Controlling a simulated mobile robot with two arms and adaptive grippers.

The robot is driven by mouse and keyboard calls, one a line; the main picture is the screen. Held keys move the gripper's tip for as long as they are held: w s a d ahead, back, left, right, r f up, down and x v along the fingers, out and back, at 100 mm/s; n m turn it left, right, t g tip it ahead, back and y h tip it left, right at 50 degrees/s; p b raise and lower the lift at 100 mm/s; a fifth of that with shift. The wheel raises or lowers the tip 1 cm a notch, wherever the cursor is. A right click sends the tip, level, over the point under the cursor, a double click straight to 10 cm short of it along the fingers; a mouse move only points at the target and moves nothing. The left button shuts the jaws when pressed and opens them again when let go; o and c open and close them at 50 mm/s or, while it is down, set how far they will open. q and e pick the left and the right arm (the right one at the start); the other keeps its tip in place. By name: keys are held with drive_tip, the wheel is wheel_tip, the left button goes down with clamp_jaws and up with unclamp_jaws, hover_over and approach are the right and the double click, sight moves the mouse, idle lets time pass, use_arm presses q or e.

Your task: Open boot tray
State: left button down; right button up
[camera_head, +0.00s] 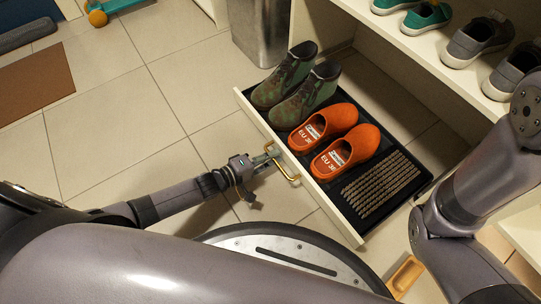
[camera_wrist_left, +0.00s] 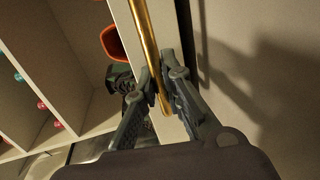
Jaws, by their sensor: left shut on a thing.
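The boot tray (camera_head: 328,205) is a pull-out drawer with a pale front panel and a dark inside. It stands well out from the shelf unit. It holds a pair of green-brown boots (camera_head: 284,77) and a pair of orange slippers (camera_head: 342,151); a ribbed patch (camera_head: 381,186) shows on its bare right end. A gold bar handle (camera_head: 290,178) is on the front panel. My left gripper (camera_head: 268,158) is at this handle. In the left wrist view its fingers lie on both sides of the gold bar (camera_wrist_left: 150,50), shut on it. My right gripper is out of view.
Teal shoes (camera_head: 427,17) and grey sneakers (camera_head: 477,40) sit on the shelf above. A metal bin (camera_head: 261,30) stands behind the tray. Tiled floor left of the tray is clear. A small orange-yellow object (camera_head: 405,275) lies on the floor near my base.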

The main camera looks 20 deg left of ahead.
use_arm(q)
drive_tip(key=c, duration=2)
unclamp_jaws()
drive_tip(key=shift+o, duration=0.2)
drive_tip(key=v, duration=1.1)
drive_tip(key=shift+f, duration=0.2)
drive_tip(key=shift+s+a+r, duration=0.2)
drive_tip(key=shift+s+a, duration=0.2)
drive_tip(key=shift+s, duration=0.1)
drive_tip(key=shift+d+r, duration=0.1)
